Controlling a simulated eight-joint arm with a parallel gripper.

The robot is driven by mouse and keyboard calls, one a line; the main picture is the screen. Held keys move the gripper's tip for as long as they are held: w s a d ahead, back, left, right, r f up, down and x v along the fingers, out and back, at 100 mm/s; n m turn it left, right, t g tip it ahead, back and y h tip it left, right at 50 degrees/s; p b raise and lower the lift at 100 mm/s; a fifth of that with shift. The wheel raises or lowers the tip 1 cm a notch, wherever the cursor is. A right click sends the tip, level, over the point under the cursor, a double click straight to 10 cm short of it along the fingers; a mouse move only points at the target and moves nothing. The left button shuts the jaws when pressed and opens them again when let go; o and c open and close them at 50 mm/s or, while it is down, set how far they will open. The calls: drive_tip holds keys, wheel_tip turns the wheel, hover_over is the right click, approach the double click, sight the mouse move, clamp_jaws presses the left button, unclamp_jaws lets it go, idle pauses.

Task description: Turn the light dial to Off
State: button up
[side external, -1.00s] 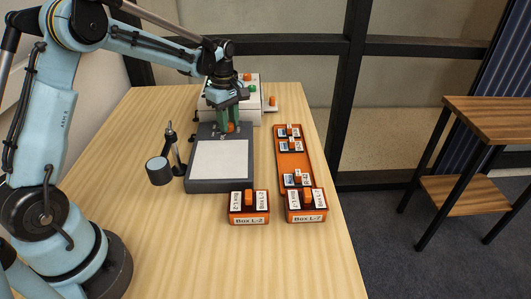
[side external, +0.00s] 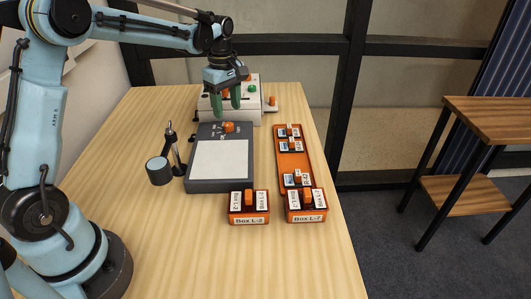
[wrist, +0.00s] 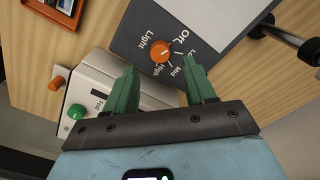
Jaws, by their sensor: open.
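The light dial (side external: 228,127) is an orange knob at the far end of the dark grey light pad (side external: 190,178). In the wrist view the dial (wrist: 160,51) sits among the labels Light, Off, Low, Mid and High; I cannot clearly tell which mark it points to. My gripper (side external: 227,103) has green fingers, open and empty, above and behind the dial, apart from it. In the wrist view the gripper's fingers (wrist: 160,68) stand widely apart, with the dial beyond them.
A white device (side external: 248,112) with green and orange buttons stands behind the pad. Box L-2 (side external: 248,220) and Box L-7 (side external: 306,215) are at the front. An orange tray (side external: 293,160) is to the right. A small black stand (side external: 172,150) and grey cylinder (side external: 159,171) are to the left.

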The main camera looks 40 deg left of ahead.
sight(229, 125)
wheel_tip(229, 125, up, 7)
idle(0.3)
drive_tip(key=s+d+f+m+t, duration=0.1)
drive_tip(key=s+d+m+t, duration=0.2)
drive_tip(key=s+d+m, duration=0.3)
drive_tip(key=s+d+f+m+t, duration=0.1)
drive_tip(key=s+d+m+t, duration=0.3)
drive_tip(key=s+m, duration=0.6)
drive_tip(key=shift+s+d+f+m, duration=0.35)
drive_tip(key=shift+s+d+m, duration=0.05)
drive_tip(key=shift+d+m, duration=0.6)
